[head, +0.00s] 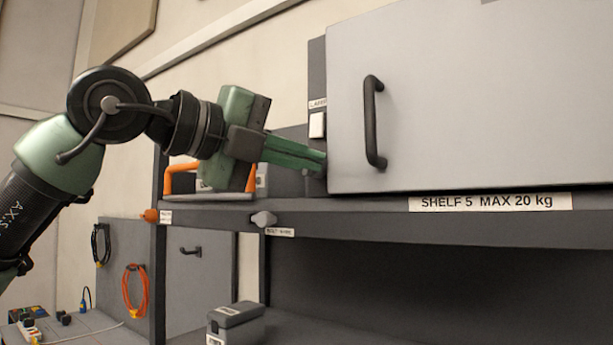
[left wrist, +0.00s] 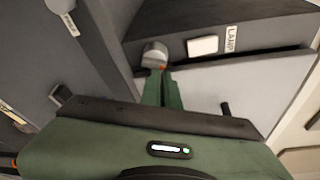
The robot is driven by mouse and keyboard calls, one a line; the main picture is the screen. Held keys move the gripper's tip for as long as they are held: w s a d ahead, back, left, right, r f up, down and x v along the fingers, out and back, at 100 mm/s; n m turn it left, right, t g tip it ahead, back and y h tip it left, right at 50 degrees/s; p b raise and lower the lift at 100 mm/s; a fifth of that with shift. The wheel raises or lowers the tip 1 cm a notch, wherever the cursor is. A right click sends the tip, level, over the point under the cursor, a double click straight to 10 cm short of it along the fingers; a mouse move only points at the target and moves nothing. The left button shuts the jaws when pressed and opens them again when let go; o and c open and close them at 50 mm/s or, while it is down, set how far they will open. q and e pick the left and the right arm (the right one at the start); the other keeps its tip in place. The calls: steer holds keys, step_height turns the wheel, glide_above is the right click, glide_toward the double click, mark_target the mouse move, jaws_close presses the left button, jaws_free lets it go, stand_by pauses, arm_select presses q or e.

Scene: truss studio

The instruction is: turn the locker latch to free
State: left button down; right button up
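The locker is a grey box with a flat door (head: 450,95) and a black bar handle (head: 371,122). The door looks closed in the head view. In the left wrist view a small silver knob (left wrist: 154,52), which looks like the latch, sits on the dark panel beside the door (left wrist: 240,85). My left gripper (head: 318,164) reaches in from the left to the panel beside the door and hides the knob in the head view. Its green fingers (left wrist: 162,78) are together, tips right at the knob; I cannot tell whether they touch it. My right gripper is out of view.
A white lamp switch (head: 317,125) is above the fingertips. The shelf edge (head: 480,222) runs just below. A second grey knob (head: 263,219) sits on that edge. An orange-handled item (head: 181,179) stands on the shelf behind my gripper. A grey case (head: 235,322) is lower down.

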arm_select(q)
steer(key=n+b, duration=0.1)
steer(key=b, duration=0.1)
steer(key=n+h+b, duration=0.1)
steer(key=b, duration=0.1)
steer(key=shift+w+a+r+n, duration=0.1)
steer(key=shift+w+a+n, duration=0.15)
steer(key=shift+n, duration=0.15)
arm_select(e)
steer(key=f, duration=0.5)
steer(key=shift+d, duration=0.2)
arm_select(q)
steer(key=shift+a, duration=0.1)
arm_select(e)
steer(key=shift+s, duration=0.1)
